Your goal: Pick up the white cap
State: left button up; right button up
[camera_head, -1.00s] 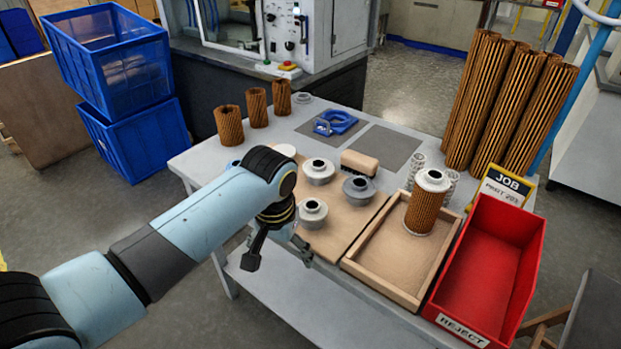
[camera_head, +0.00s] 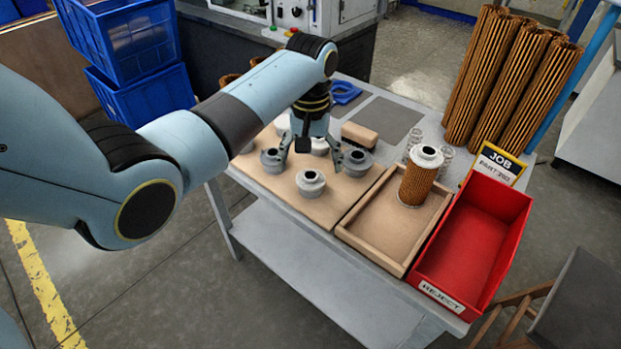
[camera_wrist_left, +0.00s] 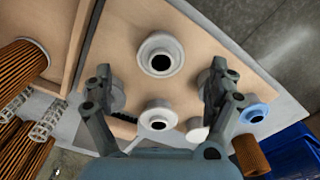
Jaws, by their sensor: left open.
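My left gripper (camera_head: 310,153) is open and empty, pointing down over the tan board, with its fingers spread wide. It also shows in the left wrist view (camera_wrist_left: 160,83). A pale, whitish cap with a dark hole (camera_head: 310,184) sits on the board just in front of the gripper; it also shows in the wrist view (camera_wrist_left: 160,55). A second whitish cap (camera_wrist_left: 158,115) lies beyond it, between the fingers in the wrist view and partly hidden by the gripper in the head view. Darker grey caps sit to the left (camera_head: 272,160) and right (camera_head: 357,160). My right gripper is out of view.
A wooden tray (camera_head: 345,236) holds a brown filter cartridge with a white top (camera_head: 417,178). A red reject bin (camera_head: 470,235) stands to its right. A tan block (camera_head: 360,134) lies behind the caps. Tall brown filters (camera_head: 505,80) stand at the back right.

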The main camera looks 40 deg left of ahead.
aim_at(310, 175)
pick_arm(q)
jog(key=f, duration=0.4)
jog(key=shift+w+a+f, duration=0.25)
jog(key=shift+w+f, duration=0.1)
jog(key=shift+w, duration=0.05)
jog(key=shift+c, duration=0.4)
jog(key=c, duration=1)
jog(key=shift+o, duration=0.2)
